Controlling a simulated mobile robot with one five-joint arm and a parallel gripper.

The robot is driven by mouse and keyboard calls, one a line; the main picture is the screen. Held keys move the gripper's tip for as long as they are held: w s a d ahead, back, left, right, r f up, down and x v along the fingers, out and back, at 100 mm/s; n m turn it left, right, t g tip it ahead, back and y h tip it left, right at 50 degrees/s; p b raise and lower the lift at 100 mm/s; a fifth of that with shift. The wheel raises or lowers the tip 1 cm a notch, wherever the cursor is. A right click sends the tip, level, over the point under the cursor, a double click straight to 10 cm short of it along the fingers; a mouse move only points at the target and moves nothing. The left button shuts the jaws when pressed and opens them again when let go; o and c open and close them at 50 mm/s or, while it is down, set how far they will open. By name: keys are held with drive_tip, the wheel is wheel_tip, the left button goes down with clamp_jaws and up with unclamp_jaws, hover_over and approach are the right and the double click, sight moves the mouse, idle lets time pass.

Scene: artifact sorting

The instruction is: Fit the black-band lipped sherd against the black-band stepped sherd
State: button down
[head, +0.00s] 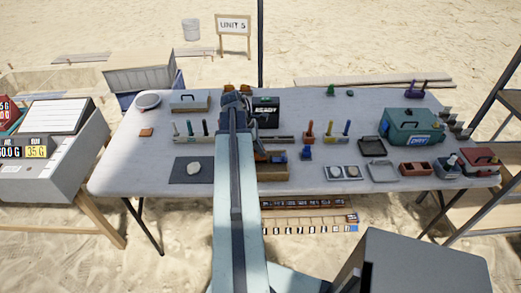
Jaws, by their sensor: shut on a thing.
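My arm reaches up the middle of the head view and over the table. My gripper (266,156) is small and partly hidden beside the arm, low over a brown block (273,174). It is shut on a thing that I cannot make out. A pale, rounded piece (193,168) lies on a dark mat (180,178) left of my arm. It looks like a sherd, but no black band, lip or step can be told at this size. I cannot tell which sherd is which.
A flat tray with two round items (344,173) lies right of the brown block. Racks with coloured pegs (192,138) stand behind the mat. A green case (412,128) and several small bins (415,168) fill the right end. The table's left front (130,175) is bare.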

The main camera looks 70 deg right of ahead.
sight(261, 160)
drive_tip(key=shift+f+b, duration=1.6)
drive_tip(key=shift+f, duration=0.05)
drive_tip(key=c, duration=1.5)
unclamp_jaws()
drive_tip(key=shift+o, duration=0.2)
drive_tip(key=shift+r, duration=0.1)
drive_tip(key=p+v, duration=0.7)
drive_tip(key=v, duration=0.1)
drive_tip(key=shift+s+p, duration=0.15)
drive_tip(key=shift+p, duration=0.15)
